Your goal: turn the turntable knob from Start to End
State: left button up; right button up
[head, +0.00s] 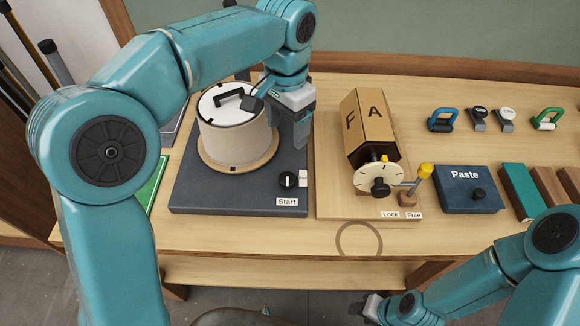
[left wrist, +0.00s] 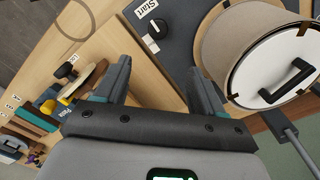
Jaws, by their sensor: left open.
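The turntable's black knob (head: 288,180) sits at the front right of the dark base (head: 225,198), just behind the white "Start" label (head: 287,201). A blank-looking white tag (head: 303,178) stands beside it; I cannot read an End label. My left gripper (head: 300,138) is above the base's right side, behind the knob and apart from it. In the left wrist view its open fingers (left wrist: 162,82) are empty, with the knob (left wrist: 160,28) ahead between them. My right gripper (head: 372,307) is low at the bottom, partly shown; its jaws are unclear.
A cream drum (head: 235,143) with a black-handled white lid stands on the base, close to my left gripper. To the right are a lettered box (head: 367,118) with a dial (head: 380,180), a yellow-topped lever (head: 424,172) and a Paste box (head: 467,190). The table front is clear.

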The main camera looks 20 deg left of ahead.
aim_at(288, 178)
pick_arm(q)
jog(key=f, duration=0.9)
jog(key=s+f, duration=0.1)
jog(key=f, duration=0.4)
jog(key=shift+d+f, duration=0.2)
jog(key=shift+f, duration=0.15)
jog(key=shift+w+a+f, duration=0.1)
jog(key=shift+w+f, duration=0.15)
jog(key=shift+f, duration=0.25)
jog(key=shift+s, duration=0.2)
jog(key=shift+c, duration=0.3)
jog(key=c, duration=1)
